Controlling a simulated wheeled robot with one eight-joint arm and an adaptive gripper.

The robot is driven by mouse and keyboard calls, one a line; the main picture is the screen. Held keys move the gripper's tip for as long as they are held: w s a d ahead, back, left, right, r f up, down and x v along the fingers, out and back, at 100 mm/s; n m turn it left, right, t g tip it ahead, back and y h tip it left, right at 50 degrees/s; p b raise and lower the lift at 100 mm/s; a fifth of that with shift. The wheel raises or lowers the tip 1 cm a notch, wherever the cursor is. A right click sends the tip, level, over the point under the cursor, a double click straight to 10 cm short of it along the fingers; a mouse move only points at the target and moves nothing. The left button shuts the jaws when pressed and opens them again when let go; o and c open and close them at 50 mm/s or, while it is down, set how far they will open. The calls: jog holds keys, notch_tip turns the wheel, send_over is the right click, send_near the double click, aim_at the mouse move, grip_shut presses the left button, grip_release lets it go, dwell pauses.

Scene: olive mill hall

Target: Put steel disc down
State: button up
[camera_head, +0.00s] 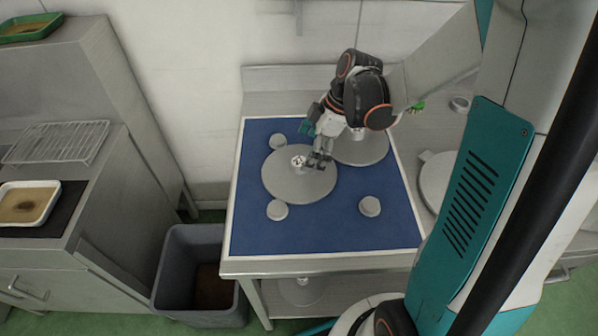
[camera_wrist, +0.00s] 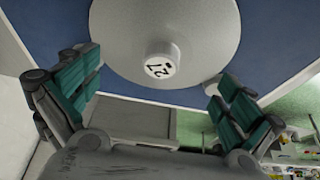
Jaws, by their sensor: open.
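A grey steel disc (camera_head: 290,187) with a marked knob (camera_head: 299,162) on top lies on the blue mat, left of centre. A second grey disc (camera_head: 368,153) with a knob lies behind it to the right, partly hidden by my arm. My gripper (camera_head: 318,160) is just right of the marked knob, over the front disc. In the wrist view my gripper (camera_wrist: 157,68) has its two teal-padded fingers wide apart and empty. A disc (camera_wrist: 120,40) with a black-marked white knob (camera_wrist: 161,64) shows beyond and between them; the knob appears untouched.
Several small grey pucks, such as one at front right (camera_head: 370,206), sit on the blue mat (camera_head: 320,230). Another disc (camera_head: 434,185) lies on the right-hand counter. A grey bin (camera_head: 185,285) stands left of the table. The front of the mat is mostly clear.

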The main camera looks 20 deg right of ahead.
aim_at(300, 162)
jog(key=shift+a+b+x, duration=0.15)
jog(key=shift+b+x, duration=0.55)
jog(key=shift+x, duration=0.65)
jog(key=shift+a+b+x, duration=0.15)
jog(key=shift+b+x, duration=0.5)
jog(key=shift+x, duration=0.7)
jog(key=shift+s+r, duration=0.15)
jog(key=shift+r, duration=0.05)
jog(key=c, duration=1.5)
